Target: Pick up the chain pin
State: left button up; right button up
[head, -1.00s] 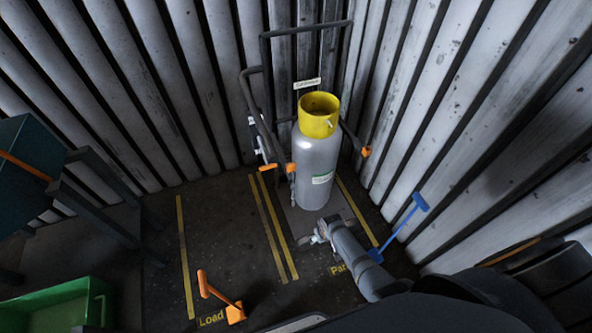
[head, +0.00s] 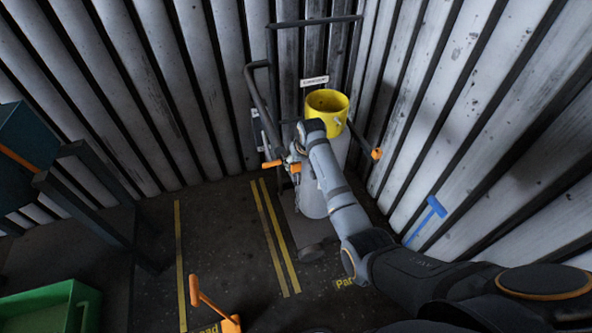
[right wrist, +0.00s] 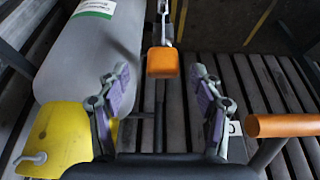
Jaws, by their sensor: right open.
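The chain pin (right wrist: 162,62) shows in the right wrist view as an orange block-shaped grip with a metal chain or link at its far end. In that view it lies between and just beyond the fingertips of my right gripper (right wrist: 162,82), which is open and empty. In the head view the right gripper (head: 291,156) is beside the grey gas cylinder (head: 312,200), at its left. A small orange piece (head: 296,168), likely the pin, shows just below the gripper there. My arm hides part of the cylinder. My left gripper is not in view.
The cylinder's yellow collar (head: 328,108) and the trolley frame (head: 262,95) stand close to the right gripper. An orange trolley grip (right wrist: 280,125) is right of the fingers in the wrist view. A green bin (head: 40,310) is at lower left. The marked floor is mostly clear.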

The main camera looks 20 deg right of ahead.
aim_at(296, 165)
jog(key=shift+w+f, duration=0.15)
jog(key=shift+f, duration=0.25)
jog(key=x, duration=0.2)
jog(key=b+x, duration=0.1)
jog(key=x, duration=0.1)
jog(key=shift+w+a+b, duration=0.2)
jog(key=shift+b, duration=0.1)
jog(key=shift+w+f, duration=0.15)
jog(key=shift+c, duration=0.9)
jog(key=c, duration=1.1)
jog(key=shift+r, duration=0.5)
notch_tip(296, 165, up, 8)
jog(key=shift+r+p, duration=0.2)
jog(key=shift+p, duration=0.7)
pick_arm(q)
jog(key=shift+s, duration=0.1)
pick_arm(e)
jog(key=shift+r, duration=0.4)
